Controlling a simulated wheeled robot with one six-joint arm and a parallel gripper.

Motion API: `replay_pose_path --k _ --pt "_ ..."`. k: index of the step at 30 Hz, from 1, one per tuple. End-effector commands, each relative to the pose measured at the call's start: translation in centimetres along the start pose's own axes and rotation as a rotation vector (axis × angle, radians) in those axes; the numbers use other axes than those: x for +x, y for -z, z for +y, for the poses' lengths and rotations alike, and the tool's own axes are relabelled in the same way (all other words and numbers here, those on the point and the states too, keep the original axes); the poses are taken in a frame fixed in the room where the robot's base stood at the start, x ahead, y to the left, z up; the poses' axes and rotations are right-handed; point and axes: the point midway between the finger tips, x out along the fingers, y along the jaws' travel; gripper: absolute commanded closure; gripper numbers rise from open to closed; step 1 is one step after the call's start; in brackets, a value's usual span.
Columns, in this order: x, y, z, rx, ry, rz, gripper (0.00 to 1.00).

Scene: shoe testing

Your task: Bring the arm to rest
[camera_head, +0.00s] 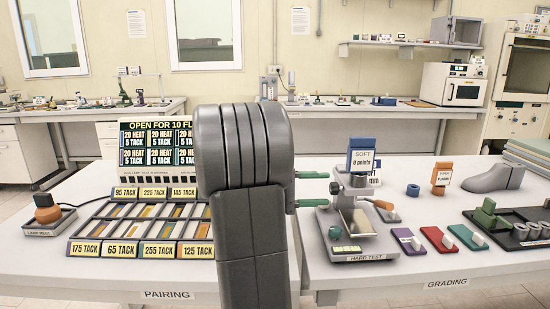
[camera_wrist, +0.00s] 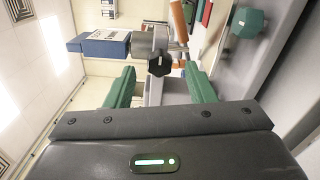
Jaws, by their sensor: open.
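My gripper (camera_head: 322,189) points right, with its two green fingers apart and nothing seen between them. In the wrist view my gripper (camera_wrist: 160,85) also shows open, and the dark knob of the hard-test stand (camera_wrist: 159,65) lies beyond the gap. The hard-test stand (camera_head: 324,240) is on the right table, just right of the fingertips; I cannot tell whether they touch it. A blue block with a "SOFT 0 points" card (camera_head: 361,160) is at its top; the blue block is also in the wrist view (camera_wrist: 103,47). My grey arm hides part of the left table.
The pairing rack (camera_head: 112,222) of tack samples and a lamp-heat button (camera_head: 47,212) are on the left table. Purple, red and teal pads (camera_head: 437,239), an orange block (camera_head: 441,172), a blue ring (camera_head: 413,190) and a grey shoe last (camera_head: 494,178) are at right.

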Motion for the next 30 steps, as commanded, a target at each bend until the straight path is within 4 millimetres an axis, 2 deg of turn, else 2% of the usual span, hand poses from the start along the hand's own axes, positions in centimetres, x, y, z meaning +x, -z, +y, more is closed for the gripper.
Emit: replay_pose_path --k 4,6,30 --pt "2.7 -0.1 0.0 0.0 0.0 -0.005 0.51" --pt "2.3 -0.1 0.6 -0.051 -0.001 0.0 0.51" --pt "2.2 -0.1 0.5 -0.546 -0.001 -0.001 0.51"
